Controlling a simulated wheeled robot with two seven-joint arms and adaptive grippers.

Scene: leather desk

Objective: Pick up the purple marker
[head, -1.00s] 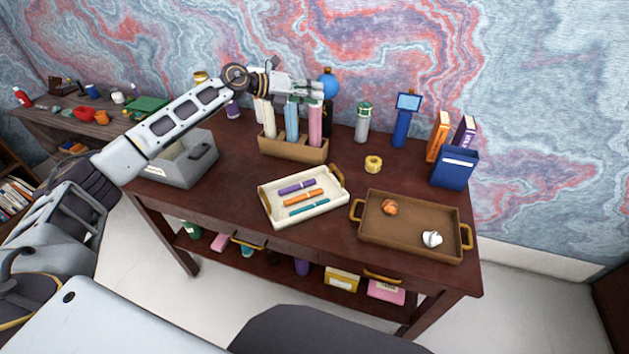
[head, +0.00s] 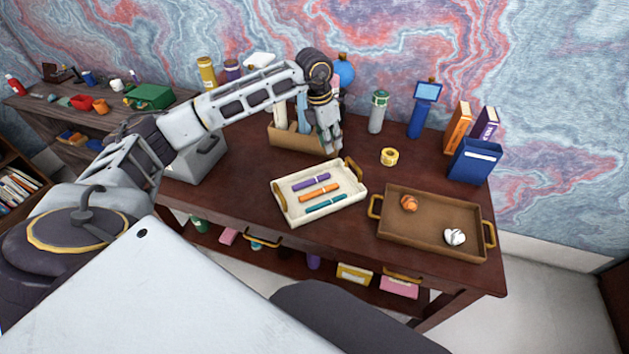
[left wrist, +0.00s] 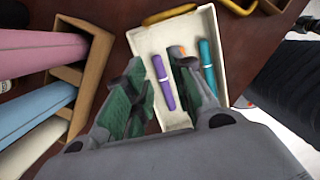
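The purple marker (head: 311,184) lies in a cream tray (head: 344,205) with an orange marker (head: 319,194) and a teal marker (head: 326,204). In the head view my left gripper (head: 331,150) points down behind the tray, above the desk. In the left wrist view the left gripper's fingers (left wrist: 165,90) are spread, with the purple marker (left wrist: 163,81) showing between them, farther down. The gripper appears empty. The orange marker is mostly hidden behind a finger there; the teal marker (left wrist: 207,67) shows to the right. My right gripper is not in view.
A wooden holder (head: 283,135) with tall rolls stands left of the gripper. A brown tray (head: 425,240) with an orange and a white item is right of the cream tray. A yellow tape roll (head: 389,156) sits behind it. A blue box (head: 474,160) stands at the right edge.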

